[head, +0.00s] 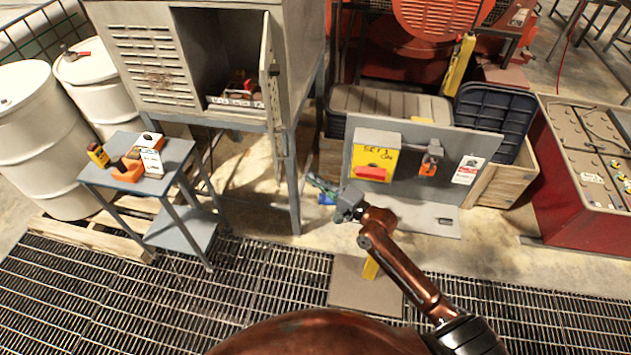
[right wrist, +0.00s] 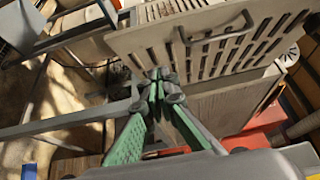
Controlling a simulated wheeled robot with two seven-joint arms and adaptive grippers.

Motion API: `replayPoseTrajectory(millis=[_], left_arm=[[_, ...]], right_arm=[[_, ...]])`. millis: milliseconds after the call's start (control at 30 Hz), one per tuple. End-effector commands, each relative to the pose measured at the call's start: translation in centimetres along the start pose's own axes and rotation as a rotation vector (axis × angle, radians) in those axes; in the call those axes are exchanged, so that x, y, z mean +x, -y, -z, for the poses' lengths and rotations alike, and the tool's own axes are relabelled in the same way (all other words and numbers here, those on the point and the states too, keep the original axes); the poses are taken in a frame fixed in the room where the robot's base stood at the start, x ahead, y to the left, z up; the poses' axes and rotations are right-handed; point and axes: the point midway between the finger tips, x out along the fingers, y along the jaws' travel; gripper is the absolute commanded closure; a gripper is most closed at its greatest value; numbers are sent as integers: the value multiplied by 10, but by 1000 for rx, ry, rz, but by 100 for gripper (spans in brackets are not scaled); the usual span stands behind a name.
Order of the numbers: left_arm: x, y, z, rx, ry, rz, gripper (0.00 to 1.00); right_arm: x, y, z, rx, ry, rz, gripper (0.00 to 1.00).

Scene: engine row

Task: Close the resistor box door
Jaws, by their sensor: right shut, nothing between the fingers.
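The resistor box (head: 150,62) is a grey louvred metal cabinet on tall legs at the upper left of the head view. Its door (head: 268,70) stands open, seen nearly edge-on at the right of the dark opening. My right gripper (head: 318,184) is below and to the right of the door, its greenish fingers pointing up and left. In the right wrist view the fingers (right wrist: 157,78) are closed together and empty. Their tips overlap the lower edge of a slotted panel with a handle (right wrist: 215,45), apparently the door; I cannot tell whether they touch. My left gripper is out of view.
A grey panel stand with a yellow switch box (head: 374,158) is right of my gripper. White drums (head: 38,135) stand at the far left. Floor grating (head: 130,300) lies in front.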

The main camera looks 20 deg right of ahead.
Motion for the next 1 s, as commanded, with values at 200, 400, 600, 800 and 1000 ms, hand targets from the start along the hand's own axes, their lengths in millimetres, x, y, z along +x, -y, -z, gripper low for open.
replayPoseTrajectory(millis=[200,400,600,800,1000], left_arm=[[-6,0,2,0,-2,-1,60],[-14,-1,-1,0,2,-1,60],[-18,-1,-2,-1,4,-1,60],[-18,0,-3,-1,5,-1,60],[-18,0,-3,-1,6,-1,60]], right_arm=[[47,2,-1,-1,1,1,100],[75,1,-15,2,1,0,100],[86,0,-27,-1,0,-2,100],[88,-1,-29,-3,0,-2,100],[88,-1,-29,-3,0,-3,100]])
